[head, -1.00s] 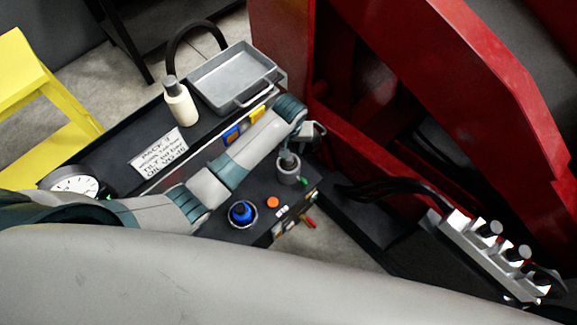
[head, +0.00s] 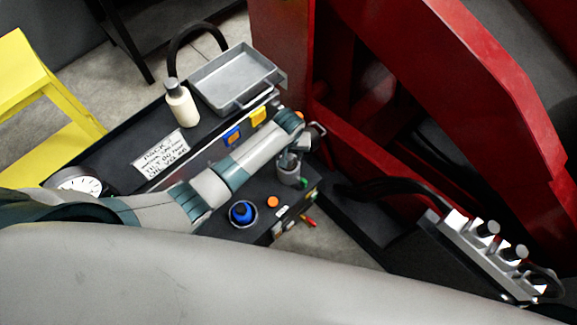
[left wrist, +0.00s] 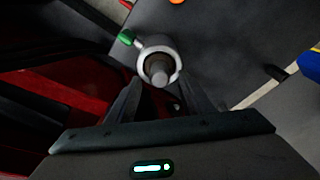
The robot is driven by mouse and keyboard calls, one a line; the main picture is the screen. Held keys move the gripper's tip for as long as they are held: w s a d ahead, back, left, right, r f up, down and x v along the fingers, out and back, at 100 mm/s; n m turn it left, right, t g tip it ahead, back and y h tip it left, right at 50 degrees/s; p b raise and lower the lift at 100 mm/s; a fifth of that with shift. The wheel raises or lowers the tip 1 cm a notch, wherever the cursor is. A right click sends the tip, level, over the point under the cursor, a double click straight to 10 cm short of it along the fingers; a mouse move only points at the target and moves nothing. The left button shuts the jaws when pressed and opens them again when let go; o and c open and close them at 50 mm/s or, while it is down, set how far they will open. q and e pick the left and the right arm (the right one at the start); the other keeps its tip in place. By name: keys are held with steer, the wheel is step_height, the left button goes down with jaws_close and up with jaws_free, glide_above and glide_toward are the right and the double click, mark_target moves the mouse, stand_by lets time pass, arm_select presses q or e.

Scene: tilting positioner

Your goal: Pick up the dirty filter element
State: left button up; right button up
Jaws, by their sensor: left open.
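A grey cylindrical housing (head: 289,172) stands on the dark lower shelf. In the left wrist view it shows from above as a pale ring (left wrist: 148,52) with a brownish-grey core (left wrist: 158,70) inside, which looks like the filter element. Its lower part is hidden in the housing. My left gripper (head: 294,152) is just above the housing in the head view. In the left wrist view its two open fingers (left wrist: 161,92) are on either side of the near edge of the ring, with nothing held between them. My right gripper is not in view.
A blue-topped round part (head: 241,212) and an orange cap (head: 272,202) are near the housing. A metal tray (head: 232,80), a white bottle (head: 180,103) and a written card (head: 160,152) are on the upper shelf. The red frame (head: 285,50) rises close on the right.

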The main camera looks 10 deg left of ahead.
arm_select(q)
steer(key=shift+w+f, duration=0.1)
steer(key=shift+f, duration=0.6)
jaws_close()
